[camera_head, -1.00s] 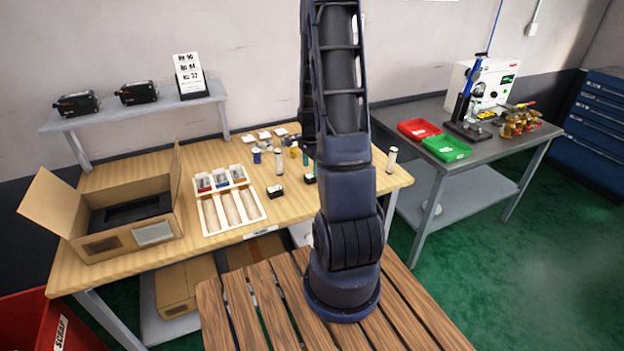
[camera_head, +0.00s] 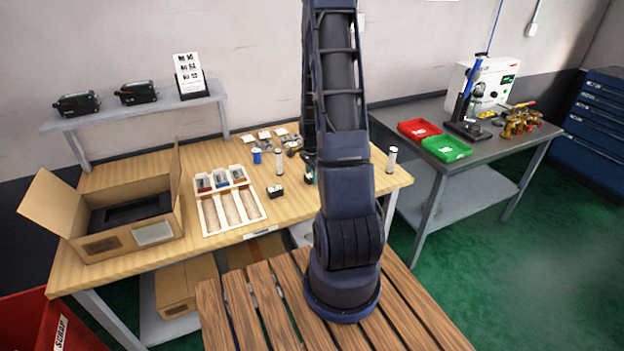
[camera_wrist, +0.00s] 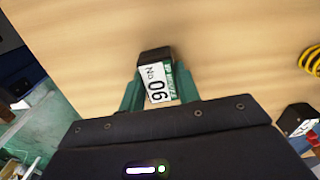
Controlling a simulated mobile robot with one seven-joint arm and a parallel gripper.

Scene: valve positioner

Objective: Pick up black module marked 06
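The black module marked 06 (camera_wrist: 157,80) shows in the wrist view, its white and green label facing the camera with "No 06" on it. My gripper (camera_wrist: 160,88) has its two green fingers on either side of the module, close against it. I see no clear gap, and cannot tell whether they press on it. In the head view the module (camera_head: 309,178) is partly hidden by my arm and gripper (camera_head: 310,165), near the bench's front right part. Whether it rests on the wood is not clear.
Another black module (camera_head: 275,191) stands to the left; a labelled black part (camera_wrist: 297,120) shows at the wrist view's right. A yellow coil (camera_wrist: 312,60) is near it. A white compartment tray (camera_head: 230,222) and open carton (camera_head: 130,245) are further left. A white cylinder (camera_head: 391,160) stands right.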

